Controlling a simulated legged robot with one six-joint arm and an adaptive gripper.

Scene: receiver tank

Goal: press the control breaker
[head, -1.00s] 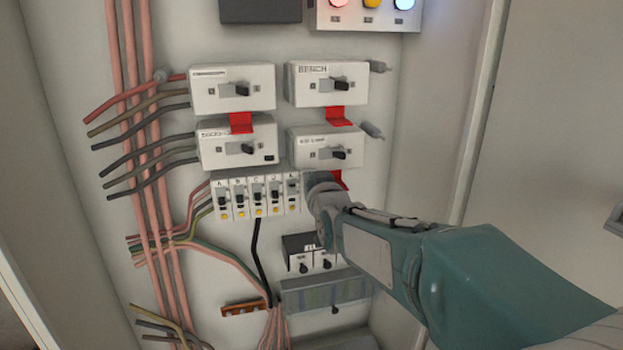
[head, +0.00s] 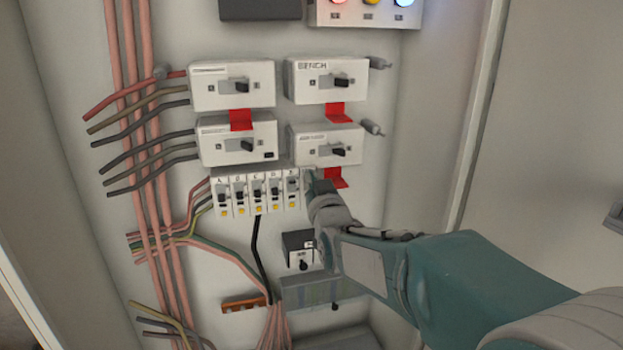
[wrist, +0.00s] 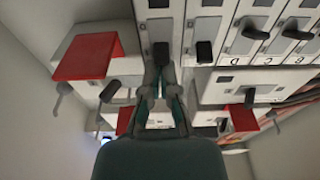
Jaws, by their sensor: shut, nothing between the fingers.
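A row of small white breakers (head: 258,195) with dark toggles and yellow dots sits mid-panel in the head view. Small letters mark them, but I cannot read which is the control breaker. My gripper (head: 314,177) is at the right end of this row and hides part of it. In the wrist view my gripper (wrist: 160,74) is shut and empty. Its fingertips are just in front of the dark toggle (wrist: 161,55) of the end breaker. I cannot tell whether they touch it.
Four larger white switch boxes are above the row, including the BENCH box (head: 328,80). Red tabs (head: 339,113) stick out below some. A dark box (head: 299,247) is below, partly behind my arm. Pink cables (head: 140,120) run down the left. Cabinet walls flank the panel.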

